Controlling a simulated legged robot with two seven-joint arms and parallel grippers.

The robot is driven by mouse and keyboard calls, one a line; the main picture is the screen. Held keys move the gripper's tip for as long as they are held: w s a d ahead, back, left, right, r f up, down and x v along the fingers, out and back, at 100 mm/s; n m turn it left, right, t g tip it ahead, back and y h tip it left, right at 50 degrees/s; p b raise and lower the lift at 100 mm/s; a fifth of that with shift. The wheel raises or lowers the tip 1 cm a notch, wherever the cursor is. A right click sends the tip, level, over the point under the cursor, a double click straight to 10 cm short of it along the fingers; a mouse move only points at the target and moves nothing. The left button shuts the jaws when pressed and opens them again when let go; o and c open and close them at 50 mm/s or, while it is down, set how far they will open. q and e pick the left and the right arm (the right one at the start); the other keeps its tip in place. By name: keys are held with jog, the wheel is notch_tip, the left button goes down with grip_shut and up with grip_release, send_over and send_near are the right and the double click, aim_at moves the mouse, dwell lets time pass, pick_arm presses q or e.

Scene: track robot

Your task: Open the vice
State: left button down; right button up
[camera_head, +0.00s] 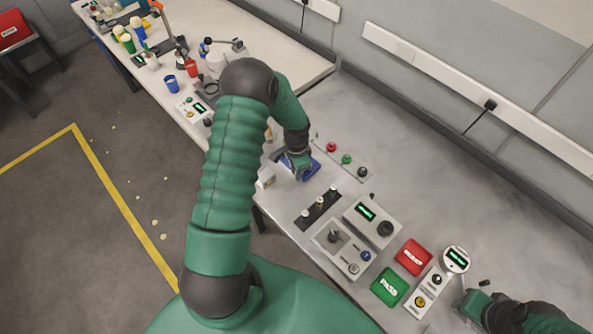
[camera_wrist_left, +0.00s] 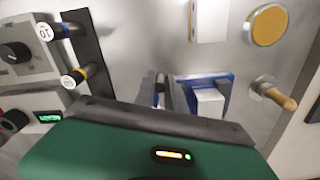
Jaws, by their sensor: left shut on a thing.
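The blue vice (camera_head: 313,168) sits on the grey bench, partly hidden by my left gripper (camera_head: 300,172). In the left wrist view the vice (camera_wrist_left: 222,80) shows blue sides and a pale metal block. My left gripper (camera_wrist_left: 165,92) is at the vice's side, shut on a small dark part that looks like the vice's handle. Its exact grip is partly hidden by the gripper body. My right gripper (camera_head: 472,303) is low at the right, near a round gauge, and its fingers are too unclear to tell.
A dark rack with pegs (camera_head: 317,209), a control box (camera_head: 368,222), a red pad (camera_head: 413,257) and a green pad (camera_head: 389,287) stand nearby. A button strip (camera_head: 344,160) lies behind the vice. A wooden-handled item (camera_wrist_left: 277,95) stands close beside it.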

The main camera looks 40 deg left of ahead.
pick_arm(q)
jog(key=c, duration=1.4)
grip_release()
jog(key=shift+w, duration=0.15)
notch_tip(320, 180, up, 17)
jog(key=b, duration=0.1)
jog(key=shift+b, duration=0.4)
jog(key=shift+a+f, duration=0.1)
